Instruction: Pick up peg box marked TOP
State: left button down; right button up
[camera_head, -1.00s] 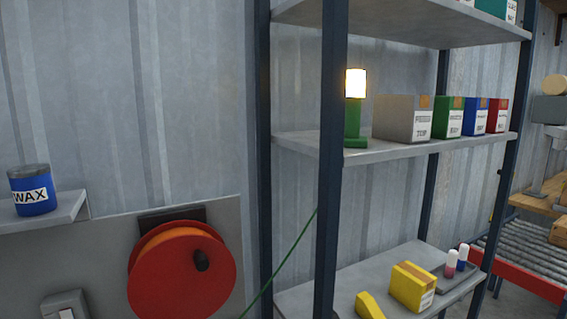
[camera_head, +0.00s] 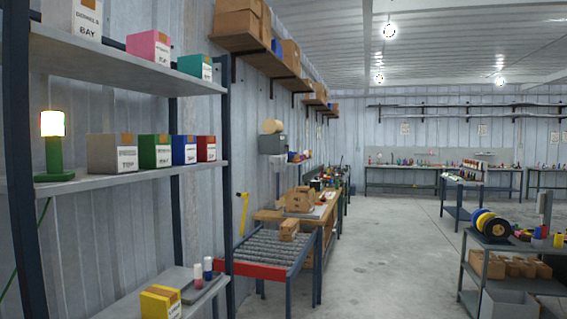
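A grey box (camera_head: 113,153) with a brown top strip stands on the middle shelf of the rack at the left. Its white label seems to end in TOP; the upper line is too small to read surely. A pink box (camera_head: 149,49) on the upper shelf also has a label that seems to end in TOP. Beside the grey box stand a green box (camera_head: 155,150), a blue box (camera_head: 184,150) and a red box (camera_head: 207,148). A white box (camera_head: 75,18) marked BAY and a teal box (camera_head: 194,66) are on the upper shelf. Neither gripper shows.
A lit green lamp (camera_head: 53,145) stands left of the grey box. A yellow box (camera_head: 160,302) is on the low shelf. A roller conveyor (camera_head: 270,250) is beyond the rack. A dark cart (camera_head: 495,262) stands at the right. The floor (camera_head: 385,260) between is clear.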

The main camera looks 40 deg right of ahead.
aim_at(109, 154)
jog(key=z, duration=0.3)
jog(key=k, duration=0.55)
jog(key=z, duration=1.2)
jog(key=i, duration=0.75)
jog(key=u, duration=0.55)
jog(key=i, duration=0.45)
jog(key=u, duration=0.4)
